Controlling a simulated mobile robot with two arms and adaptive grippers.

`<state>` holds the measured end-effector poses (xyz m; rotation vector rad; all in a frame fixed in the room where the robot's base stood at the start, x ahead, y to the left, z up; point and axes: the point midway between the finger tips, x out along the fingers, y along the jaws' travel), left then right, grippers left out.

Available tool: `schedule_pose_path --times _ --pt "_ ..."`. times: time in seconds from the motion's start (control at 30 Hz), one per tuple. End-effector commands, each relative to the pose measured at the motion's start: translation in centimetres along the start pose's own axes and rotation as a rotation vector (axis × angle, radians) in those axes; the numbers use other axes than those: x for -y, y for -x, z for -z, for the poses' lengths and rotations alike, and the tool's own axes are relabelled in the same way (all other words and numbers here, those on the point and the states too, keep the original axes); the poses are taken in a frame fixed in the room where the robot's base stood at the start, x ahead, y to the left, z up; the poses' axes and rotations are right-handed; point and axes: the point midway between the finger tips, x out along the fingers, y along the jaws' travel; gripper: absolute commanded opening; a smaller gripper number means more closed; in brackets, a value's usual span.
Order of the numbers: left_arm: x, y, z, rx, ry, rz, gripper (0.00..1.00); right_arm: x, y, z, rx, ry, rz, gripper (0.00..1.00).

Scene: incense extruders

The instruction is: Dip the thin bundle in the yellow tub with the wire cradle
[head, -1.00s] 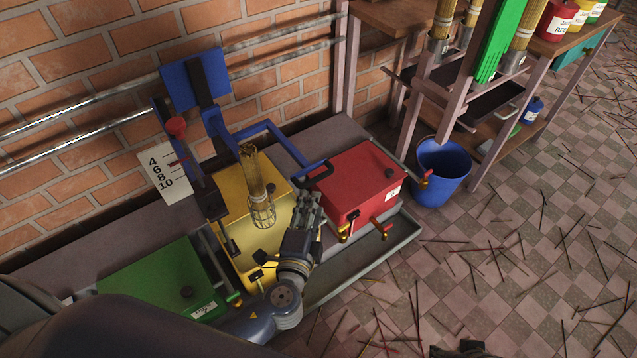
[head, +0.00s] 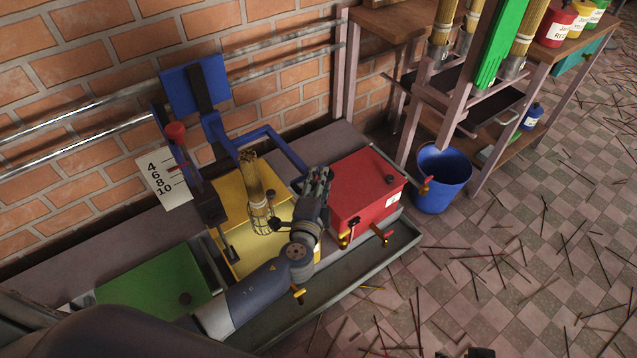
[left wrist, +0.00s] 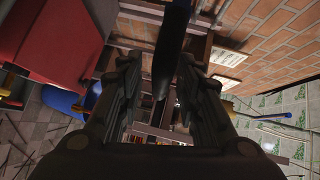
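The yellow tub (head: 228,252) stands between a green and a red one. A thin tan bundle (head: 252,178) stands slightly tilted in the wire cradle (head: 261,216), over the tub's yellow top. A blue lever frame (head: 285,146) reaches from behind the tub towards the red one. My left gripper (head: 321,178) is at the lever's front end and hides its dark grip. In the left wrist view its fingers (left wrist: 160,88) are apart, with a dark bar (left wrist: 172,45) between them. A dark shape at the head view's bottom edge may be my right gripper (head: 468,352); its fingers are unclear.
The red tub (head: 365,190) is close on the right, the green tub (head: 150,285) on the left. A number plate (head: 163,180) stands by the wall. A blue bucket (head: 443,178) and a rack with thicker bundles (head: 520,35) are to the right. Sticks litter the floor.

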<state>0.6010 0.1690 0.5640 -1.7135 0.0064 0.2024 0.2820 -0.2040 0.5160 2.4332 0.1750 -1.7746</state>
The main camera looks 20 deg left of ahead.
Motion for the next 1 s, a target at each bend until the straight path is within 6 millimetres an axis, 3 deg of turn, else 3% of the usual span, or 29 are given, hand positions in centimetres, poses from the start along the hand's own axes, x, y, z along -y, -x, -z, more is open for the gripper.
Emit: schedule_pose_path --times 0.13,0.27,0.3,0.63,0.77,1.0 --pt "0.0 0.0 0.0 0.000 0.000 0.000 0.31 0.0 0.0 0.0 0.000 0.000 0.000 0.38" --pt "0.0 0.0 0.0 0.000 0.000 -0.001 0.01 0.0 0.0 -0.1 0.002 0.000 0.000 0.38" --pt "-0.1 0.1 0.0 0.000 0.001 -0.001 0.00 0.0 0.0 -0.1 0.003 0.000 0.000 0.38" --pt "-0.5 0.1 0.0 -0.001 0.007 -0.004 0.00 0.0 -0.3 -0.7 0.018 0.000 0.000 0.38" --pt "-1.0 0.0 0.0 -0.002 0.009 -0.006 0.00 -0.1 1.7 -0.4 -0.002 0.000 -0.003 0.38" --pt "-2.5 -0.1 -0.1 -0.003 0.011 -0.007 0.00 0.0 0.0 -0.9 0.000 0.000 -0.002 0.38"
